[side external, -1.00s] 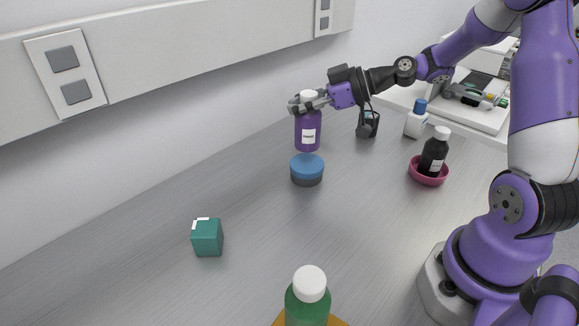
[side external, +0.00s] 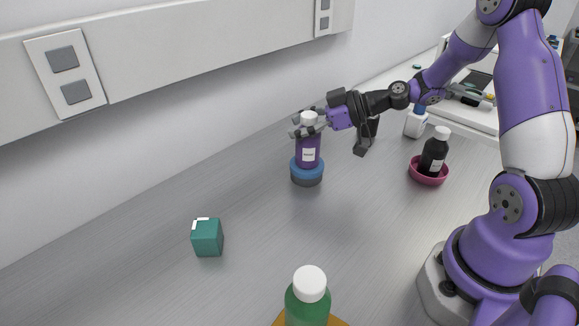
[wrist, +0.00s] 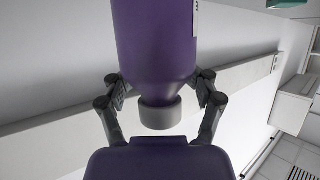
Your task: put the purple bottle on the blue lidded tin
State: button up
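The purple bottle (side external: 307,152), with a white cap and a white label, stands upright on the blue lidded tin (side external: 306,176); its base appears to rest on the lid. My gripper (side external: 309,123) is at the bottle's upper part, with its fingers spread on either side of it. In the wrist view the bottle (wrist: 155,45) runs between the two fingers (wrist: 161,92), which look open with small gaps beside its shoulder. The tin is not visible in the wrist view.
A dark bottle (side external: 434,152) stands in a magenta dish (side external: 428,179) to the right. A white bottle with a blue cap (side external: 415,124) is behind it. A teal cube (side external: 207,238) and a green bottle (side external: 308,302) are nearer the camera. The bench between is clear.

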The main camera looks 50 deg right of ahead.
jog(key=shift+r, duration=0.15)
jog(key=v, duration=0.7)
jog(key=shift+s+d, duration=0.15)
jog(key=shift+s, duration=0.1)
jog(key=s+a+r+m+g+h, duration=0.2)
jog(key=s+a+m+h, duration=0.1)
jog(key=s, duration=0.3)
jog(key=s+a+r+m+g+h, duration=0.1)
jog(key=s+a+m+g+h, duration=0.2)
jog(key=s, duration=0.3)
jog(key=shift+s+a+r+m+h, duration=0.2)
jog(key=shift+a+r+m+h, duration=0.3)
jog(key=shift+a+h, duration=0.4)
